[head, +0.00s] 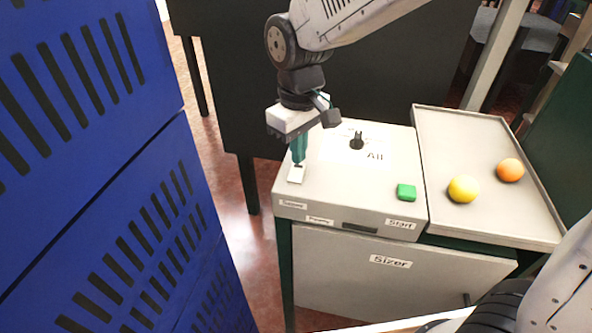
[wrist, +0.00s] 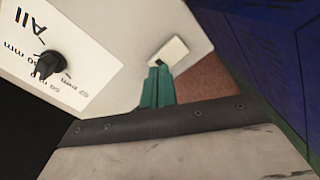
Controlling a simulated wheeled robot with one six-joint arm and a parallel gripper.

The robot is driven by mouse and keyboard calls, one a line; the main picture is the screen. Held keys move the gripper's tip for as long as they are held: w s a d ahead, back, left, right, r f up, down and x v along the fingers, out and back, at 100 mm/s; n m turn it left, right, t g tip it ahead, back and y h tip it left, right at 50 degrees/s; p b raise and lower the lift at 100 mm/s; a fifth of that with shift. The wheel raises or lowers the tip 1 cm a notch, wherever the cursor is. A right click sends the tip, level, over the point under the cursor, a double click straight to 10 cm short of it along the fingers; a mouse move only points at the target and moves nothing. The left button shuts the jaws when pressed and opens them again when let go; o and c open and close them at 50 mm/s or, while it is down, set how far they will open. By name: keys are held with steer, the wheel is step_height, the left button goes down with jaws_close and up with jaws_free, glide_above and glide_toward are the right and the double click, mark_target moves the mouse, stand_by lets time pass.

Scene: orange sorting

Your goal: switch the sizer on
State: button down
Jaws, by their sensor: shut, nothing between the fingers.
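The sizer (head: 335,193) is a grey box-shaped machine with a "Sizer" label on its front. A small white switch plate (head: 295,176) with a dark part sits at the left of its top; it also shows in the wrist view (wrist: 173,47). My gripper (head: 299,161) has teal fingers, shut and empty, pointing down at the switch plate. In the wrist view its fingertips (wrist: 158,67) overlap the plate's near edge and partly hide the dark part. I cannot tell whether they touch it.
A black dial (head: 356,142) marked "All" and a green "Start" button (head: 406,192) are on the sizer's top. A grey tray (head: 450,135) at right holds a yellow fruit (head: 463,189) and an orange (head: 510,170). Blue slatted crates (head: 150,140) stand close on the left.

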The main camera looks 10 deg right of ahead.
mark_target(309, 179)
steer(key=shift+f, duration=0.75)
steer(key=shift+r, duration=3.55)
steer(key=s+d, duration=0.1)
steer(key=s+f, duration=0.1)
steer(key=shift+s+d+f+m+g, duration=0.15)
steer(key=shift+s+d+m+g, duration=0.15)
steer(key=shift+d+m, duration=0.1)
steer(key=s+d+r+m+t, duration=0.2)
steer(key=s+d+m, duration=0.5)
steer(key=s+d, duration=1)
steer(key=shift+d+r, duration=0.5)
steer(key=shift+d, duration=0.4)
